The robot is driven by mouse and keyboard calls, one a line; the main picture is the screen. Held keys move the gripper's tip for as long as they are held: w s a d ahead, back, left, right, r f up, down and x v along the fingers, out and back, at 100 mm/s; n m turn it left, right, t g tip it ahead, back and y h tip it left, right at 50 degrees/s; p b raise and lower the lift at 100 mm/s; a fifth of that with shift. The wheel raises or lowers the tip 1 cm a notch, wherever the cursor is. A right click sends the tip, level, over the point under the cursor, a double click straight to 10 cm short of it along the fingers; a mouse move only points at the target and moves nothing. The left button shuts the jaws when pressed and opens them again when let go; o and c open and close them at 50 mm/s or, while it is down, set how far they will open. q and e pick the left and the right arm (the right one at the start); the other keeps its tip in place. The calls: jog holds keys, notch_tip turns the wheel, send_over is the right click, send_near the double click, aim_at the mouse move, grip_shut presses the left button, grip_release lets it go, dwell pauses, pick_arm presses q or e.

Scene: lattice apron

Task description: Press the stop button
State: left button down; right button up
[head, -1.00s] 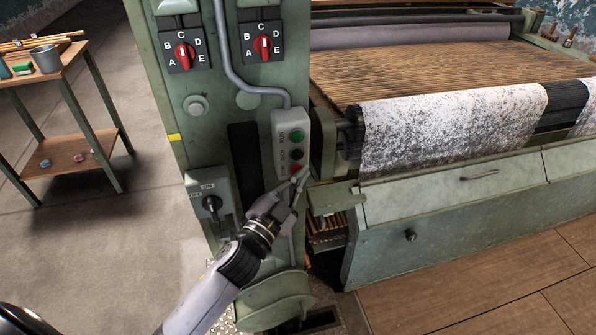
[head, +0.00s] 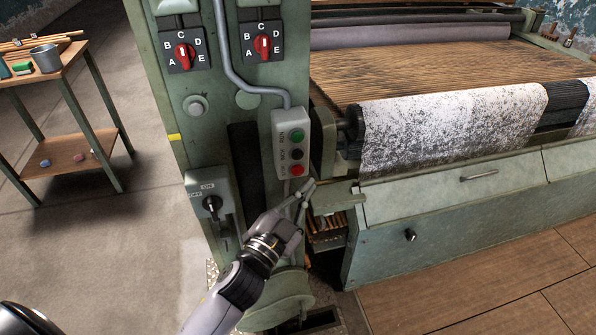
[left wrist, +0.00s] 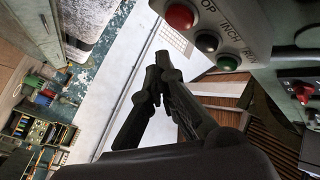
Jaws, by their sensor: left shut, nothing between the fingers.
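The control box (head: 278,125) on the green machine post carries a green button (head: 295,136), a dark button (head: 296,154) and the red stop button (head: 297,170) at its lower end. In the left wrist view the red stop button (left wrist: 180,17) is at the top, beside the lettering ending in "OP". My left gripper (head: 308,187) is shut and empty, a little below and right of the red button, apart from it. Its closed fingers (left wrist: 158,72) also show in the left wrist view, below the button. My right gripper is not seen.
Two red rotary selectors (head: 182,52) sit higher on the post. An ON/OFF switch (head: 211,203) is at its left side. A loom with a white speckled cloth (head: 450,130) stands right. A wooden side table (head: 75,150) stands left, with open floor between.

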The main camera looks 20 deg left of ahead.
pick_arm(q)
jog(key=shift+s+d, duration=0.8)
jog(key=shift+s, duration=0.3)
notch_tip(320, 180, down, 22)
jog(key=a+n+g+y, duration=0.2)
jog(key=g, duration=0.3)
jog(key=s+a+f+n+g, duration=0.15)
jog(key=s+f, duration=0.25)
jog(key=f, duration=0.4)
jog(key=s+f+g, duration=0.3)
jog(key=s+f, duration=0.1)
jog(key=f, duration=0.5)
jog(key=s+a+f+n+g, duration=0.1)
jog(key=s+a+f+g, duration=0.1)
jog(key=s+f, duration=0.5)
jog(key=s+a+f+n+g+y+p, duration=0.1)
jog(key=s+f, duration=0.5)
jog(key=s, duration=0.9)
jog(key=s+a+f+n+g, duration=0.1)
jog(key=s+a+f+g, duration=0.2)
jog(key=s, duration=0.8)
notch_tip(320, 180, down, 5)
jog(key=g, duration=0.2)
jog(key=shift+r+n+g+y, duration=0.2)
jog(key=shift+n+g+y, duration=0.15)
jog(key=shift+y, duration=0.05)
jog(key=shift+s, duration=0.1)
